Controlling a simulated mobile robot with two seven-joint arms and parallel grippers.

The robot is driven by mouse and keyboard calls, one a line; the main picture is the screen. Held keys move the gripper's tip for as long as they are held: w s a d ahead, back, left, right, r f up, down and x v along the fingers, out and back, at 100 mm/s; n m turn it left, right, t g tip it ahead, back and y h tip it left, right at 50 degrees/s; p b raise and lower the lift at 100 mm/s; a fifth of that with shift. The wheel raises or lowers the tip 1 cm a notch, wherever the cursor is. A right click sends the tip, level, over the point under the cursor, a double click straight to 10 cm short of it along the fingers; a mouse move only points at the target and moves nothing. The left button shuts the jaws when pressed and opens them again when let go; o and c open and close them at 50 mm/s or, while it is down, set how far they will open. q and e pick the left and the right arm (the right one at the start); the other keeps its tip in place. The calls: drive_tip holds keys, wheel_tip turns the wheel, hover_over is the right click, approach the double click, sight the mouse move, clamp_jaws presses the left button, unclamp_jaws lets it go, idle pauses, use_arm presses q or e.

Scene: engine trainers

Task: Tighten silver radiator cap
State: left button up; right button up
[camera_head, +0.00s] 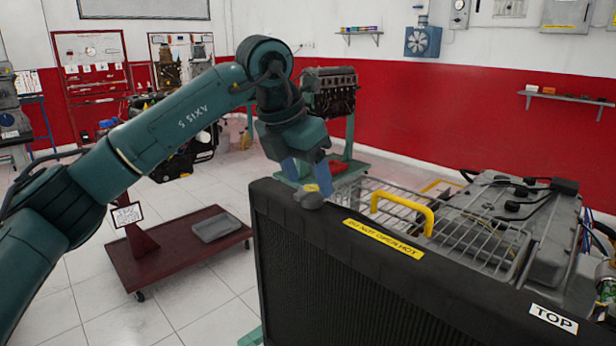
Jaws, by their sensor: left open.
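The silver radiator cap (309,197) sits on top of the black radiator (330,262), near its far left end. My left gripper (308,176) points down just above the cap, with its fingers apart. One blue finger is at the left and the other reaches down close to the cap's right side. I cannot tell whether a finger touches the cap. A yellow label reading "DO NOT OPEN HOT" (383,238) lies on the radiator top to the right of the cap. My right gripper is not in view.
A yellow handle (404,202) and a wire rack (480,243) are behind the radiator, with a grey engine unit (490,215) at the right. A dark red cart (175,250) stands on the tiled floor at the left. Open floor lies between cart and radiator.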

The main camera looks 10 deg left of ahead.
use_arm(q)
drive_tip(key=shift+w+d+f, duration=0.15)
drive_tip(key=shift+w+f, duration=0.05)
drive_tip(key=shift+f, duration=0.35)
drive_tip(key=c, duration=0.9)
drive_tip(key=shift+c, duration=0.2)
